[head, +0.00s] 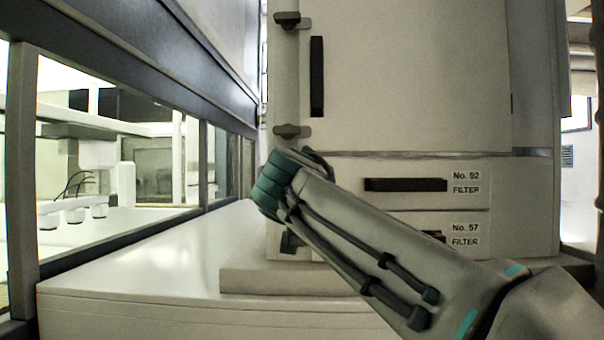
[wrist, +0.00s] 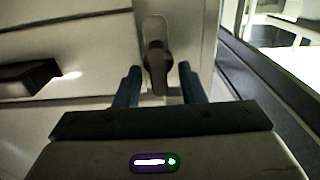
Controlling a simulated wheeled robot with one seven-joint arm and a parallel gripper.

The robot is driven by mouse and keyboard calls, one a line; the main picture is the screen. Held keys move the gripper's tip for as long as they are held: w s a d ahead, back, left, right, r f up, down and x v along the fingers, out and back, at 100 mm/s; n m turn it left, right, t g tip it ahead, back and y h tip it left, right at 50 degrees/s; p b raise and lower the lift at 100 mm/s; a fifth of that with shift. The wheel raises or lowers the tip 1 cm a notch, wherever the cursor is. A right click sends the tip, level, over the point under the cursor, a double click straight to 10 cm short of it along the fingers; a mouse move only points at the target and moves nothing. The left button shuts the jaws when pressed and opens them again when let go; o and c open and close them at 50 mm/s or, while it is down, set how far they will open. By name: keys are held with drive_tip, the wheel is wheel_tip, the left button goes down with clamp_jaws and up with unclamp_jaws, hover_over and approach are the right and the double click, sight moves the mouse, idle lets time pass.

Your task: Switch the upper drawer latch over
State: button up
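The drawer latch (wrist: 155,55) is a grey turning lever on a pale upright strip in the wrist view. Its lever lies along the strip and points to the bottom of that picture. My gripper (wrist: 158,70) is open, with one dark finger on each side of the lever's end. I see gaps on both sides; touch cannot be told for sure. In the head view my wrist hides the left end of the upper drawer (head: 415,168), marked No. 92, and its latch. My fingertips are hidden there too.
The lower drawer, marked No. 57 (head: 465,228), sits below, partly behind my arm. The cabinet door (head: 420,75) above has a dark upright handle (head: 317,77) and two latches, upper (head: 287,20) and lower (head: 290,131). A glazed machine wall (head: 110,240) stands close at left.

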drive_tip(key=shift+w, duration=0.1)
clamp_jaws()
drive_tip(key=shift+n, duration=0.3)
drive_tip(key=n+b, duration=0.1)
drive_tip(key=n, duration=0.2)
drive_tip(key=shift+a+f+n, duration=0.1)
drive_tip(key=shift+a+n, duration=0.05)
drive_tip(key=shift+n, duration=0.15)
drive_tip(key=n, duration=0.9)
drive_tip(key=shift+a+f, duration=0.2)
drive_tip(key=shift+a, duration=0.15)
drive_tip(key=n, duration=0.4)
drive_tip(key=shift+f+n+p, duration=0.25)
drive_tip(key=shift+n+p, duration=0.05)
drive_tip(key=shift+a, duration=0.1)
